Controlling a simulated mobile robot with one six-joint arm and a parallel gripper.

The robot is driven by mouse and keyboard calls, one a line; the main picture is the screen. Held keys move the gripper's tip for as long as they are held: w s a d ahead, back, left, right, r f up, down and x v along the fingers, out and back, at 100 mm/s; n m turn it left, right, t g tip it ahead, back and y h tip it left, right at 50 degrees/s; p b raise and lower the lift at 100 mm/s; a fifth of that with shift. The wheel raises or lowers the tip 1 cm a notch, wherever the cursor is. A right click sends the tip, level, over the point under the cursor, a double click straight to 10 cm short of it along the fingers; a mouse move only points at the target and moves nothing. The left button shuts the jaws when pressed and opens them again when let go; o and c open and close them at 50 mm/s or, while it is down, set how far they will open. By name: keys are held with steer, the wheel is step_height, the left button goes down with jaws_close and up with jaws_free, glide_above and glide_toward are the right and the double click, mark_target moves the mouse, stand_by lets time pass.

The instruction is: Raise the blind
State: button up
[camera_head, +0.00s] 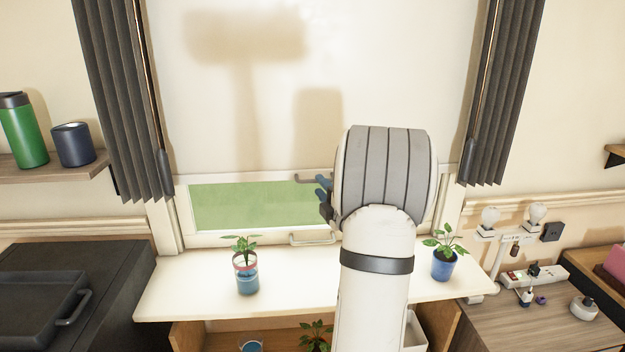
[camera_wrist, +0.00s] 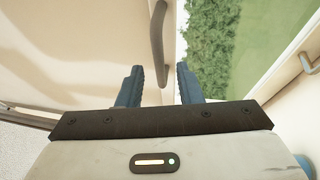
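The pale blind (camera_head: 250,90) covers most of the window, its lower edge a little above the sill, with green showing below. A grey bar handle (camera_head: 308,178) sits at the blind's lower edge. My gripper (camera_head: 323,190) is at the handle's right end, its fingers partly hidden by my wrist. In the wrist view, the two blue fingers of my gripper (camera_wrist: 158,72) are apart. The handle (camera_wrist: 157,40) runs ahead of them, and its near end appears in the gap between them. I cannot tell whether either finger touches it.
A second handle (camera_head: 313,238) is on the window frame below. Potted plants stand on the white sill (camera_head: 190,290), one left (camera_head: 246,272) and one right (camera_head: 443,262) of my arm. Dark curtains (camera_head: 120,90) hang at both sides. A power strip (camera_head: 535,276) lies at right.

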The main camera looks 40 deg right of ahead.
steer(key=p+x, duration=0.1)
steer(key=x, duration=0.3)
steer(key=shift+c, duration=0.4)
jaws_close()
